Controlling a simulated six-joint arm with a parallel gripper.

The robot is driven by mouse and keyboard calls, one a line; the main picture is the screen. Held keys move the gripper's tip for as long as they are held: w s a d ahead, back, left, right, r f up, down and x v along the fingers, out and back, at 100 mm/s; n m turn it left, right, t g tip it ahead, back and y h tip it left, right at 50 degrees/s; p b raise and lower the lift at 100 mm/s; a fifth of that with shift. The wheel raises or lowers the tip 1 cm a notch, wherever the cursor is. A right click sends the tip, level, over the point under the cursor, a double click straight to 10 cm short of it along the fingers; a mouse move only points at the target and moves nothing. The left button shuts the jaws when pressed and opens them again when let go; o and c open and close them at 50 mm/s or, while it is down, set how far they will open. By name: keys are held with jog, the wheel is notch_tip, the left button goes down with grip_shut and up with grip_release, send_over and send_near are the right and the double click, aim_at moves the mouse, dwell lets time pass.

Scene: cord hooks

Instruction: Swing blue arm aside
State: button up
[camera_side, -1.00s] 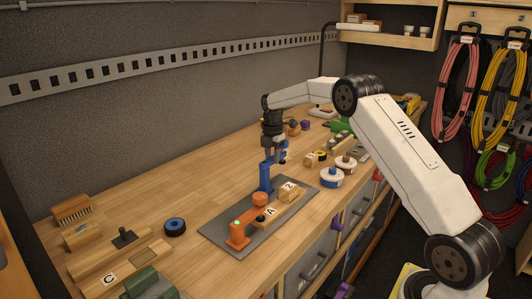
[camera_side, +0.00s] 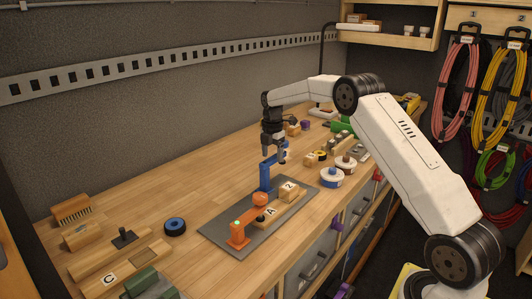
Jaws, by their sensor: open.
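The blue arm (camera_side: 266,163) sits on top of a blue upright post at the back of a dark grey base plate (camera_side: 218,228). Its free end points back and to the right. My gripper (camera_side: 279,158) points down at that free end with its jaws open, and its fingers partly cover it. I cannot tell whether they touch it. An orange arm (camera_side: 246,220) on its own post stands at the front left of the same plate. Block A (camera_side: 270,212) and block 2 (camera_side: 290,192) sit on the plate to the right of the posts.
A blue-and-black roll (camera_side: 175,227) and a wooden block marked C (camera_side: 109,279) lie to the left. White-topped spools (camera_side: 332,178) stand right of the plate. Behind my gripper are small coloured parts.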

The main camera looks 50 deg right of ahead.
aim_at(271, 159)
jog(key=shift+r, duration=3.5)
jog(key=shift+a, duration=0.1)
jog(key=shift+s+a+m, duration=0.15)
jog(key=shift+a+m, duration=0.15)
jog(key=shift+a, duration=0.15)
jog(key=s+a+f+m+t, duration=0.1)
jog(key=s+a+f+m, duration=0.3)
jog(key=s+a+m, duration=0.4)
jog(key=s+a+f+m+t, duration=0.1)
jog(key=s+a+f+m, duration=0.4)
jog(key=s+a+m, duration=0.4)
jog(key=s+a, duration=0.5)
jog(key=s, duration=0.4)
jog(key=shift+s+f+m+t, duration=0.15)
jog(key=shift+s+m+t, duration=0.15)
jog(key=shift+s, duration=0.05)
